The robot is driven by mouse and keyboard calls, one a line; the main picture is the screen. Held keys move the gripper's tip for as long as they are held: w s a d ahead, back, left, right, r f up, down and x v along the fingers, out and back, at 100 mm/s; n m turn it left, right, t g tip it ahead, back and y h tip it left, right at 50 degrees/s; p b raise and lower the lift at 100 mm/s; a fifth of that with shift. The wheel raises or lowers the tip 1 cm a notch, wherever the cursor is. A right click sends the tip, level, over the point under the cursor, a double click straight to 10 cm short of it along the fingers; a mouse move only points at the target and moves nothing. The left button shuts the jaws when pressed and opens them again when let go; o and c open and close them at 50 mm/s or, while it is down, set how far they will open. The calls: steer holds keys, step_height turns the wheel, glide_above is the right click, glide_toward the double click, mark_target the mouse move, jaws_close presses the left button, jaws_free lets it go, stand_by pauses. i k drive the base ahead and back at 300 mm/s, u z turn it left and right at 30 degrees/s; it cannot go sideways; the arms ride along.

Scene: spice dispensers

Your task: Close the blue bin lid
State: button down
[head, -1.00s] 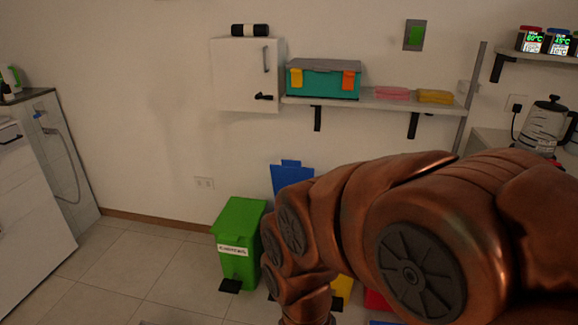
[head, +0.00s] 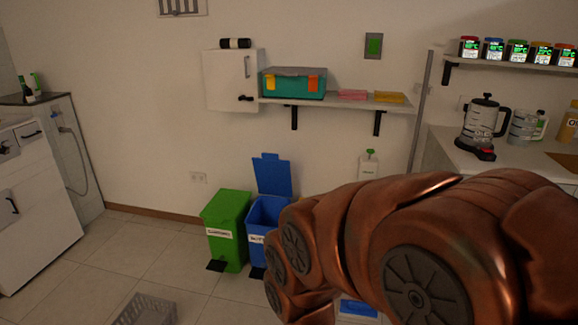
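The blue bin (head: 265,215) stands on the floor against the back wall, right beside the green bin. Its blue lid (head: 272,174) is open and stands upright at the back, leaning near the wall. Part of the blue bin's right side is hidden behind my copper-coloured arm. My gripper is not visible; the arm runs down out of the lower edge of the head view.
The green bin (head: 226,228) is shut, with a black pedal at its foot. A grey crate (head: 146,310) lies on the floor in front. A wall shelf (head: 340,100) hangs above. The tiled floor at left centre is clear.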

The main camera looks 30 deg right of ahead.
mark_target(273, 175)
steer(key=u, duration=0.5)
steer(key=k, duration=0.2)
steer(key=z, duration=1.7)
steer(key=i, duration=1.45)
steer(key=u, duration=0.45)
